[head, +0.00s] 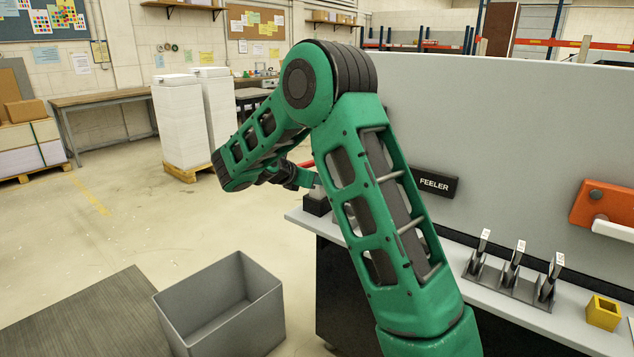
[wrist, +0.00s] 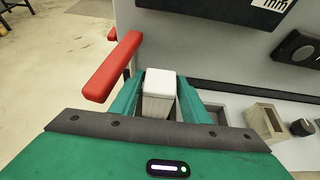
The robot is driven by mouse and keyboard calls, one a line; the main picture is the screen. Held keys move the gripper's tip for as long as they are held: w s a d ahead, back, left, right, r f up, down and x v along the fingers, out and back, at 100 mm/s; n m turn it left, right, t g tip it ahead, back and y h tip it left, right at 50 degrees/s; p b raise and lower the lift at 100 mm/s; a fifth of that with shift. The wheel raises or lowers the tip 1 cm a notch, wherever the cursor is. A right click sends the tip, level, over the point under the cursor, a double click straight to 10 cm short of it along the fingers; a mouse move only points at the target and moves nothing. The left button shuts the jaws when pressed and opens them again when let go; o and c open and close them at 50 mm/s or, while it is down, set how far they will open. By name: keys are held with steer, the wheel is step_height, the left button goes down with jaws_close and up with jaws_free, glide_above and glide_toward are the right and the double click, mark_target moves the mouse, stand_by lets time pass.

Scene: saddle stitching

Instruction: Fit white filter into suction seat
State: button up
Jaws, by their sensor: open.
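My gripper (wrist: 159,84) is open, with its green fingers on either side of a white-topped block (wrist: 160,108), which looks like the white filter. Its sides look greyish, and I cannot tell whether the fingers touch it. In the head view my arm reaches over the left end of the bench, and its own links partly hide the gripper. A small pale piece (head: 319,190) shows there above a dark block (head: 316,206). I cannot make out the suction seat for certain in either view.
A red handle (wrist: 112,66) stands close left of the fingers. An open-topped box (wrist: 264,124) and a dark knob (wrist: 302,128) lie to the right. A grey bin (head: 222,309) stands on the floor. Upright tools in a rack (head: 510,282) and a yellow holder (head: 603,312) occupy the right bench.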

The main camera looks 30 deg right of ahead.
steer(key=v, duration=1.2)
steer(key=s+d+f+m+g+y, duration=0.1)
steer(key=s+d+m+y, duration=0.1)
steer(key=s+d+m, duration=0.3)
steer(key=s+d+f+m+g+y, duration=0.1)
steer(key=s+d+m, duration=0.1)
steer(key=s+m, duration=0.35)
steer(key=s+d+f+m+g+y, duration=0.15)
steer(key=s+d+m, duration=0.25)
steer(key=s, duration=0.4)
steer(key=s+a+f+m+y, duration=0.1)
steer(key=s+a+m+y, duration=0.1)
steer(key=s, duration=0.6)
steer(key=s+a+f+m+y, duration=0.2)
steer(key=s+a+m+y, duration=0.1)
steer(key=s+m, duration=0.4)
steer(key=s+a+f+m+y, duration=0.2)
steer(key=s+m, duration=0.3)
steer(key=s, duration=0.4)
steer(key=shift+s+a+f+g+y, duration=0.2)
steer(key=shift+a+g+y, duration=0.2)
steer(key=shift+a, duration=0.5)
steer(key=shift+w, duration=0.15)
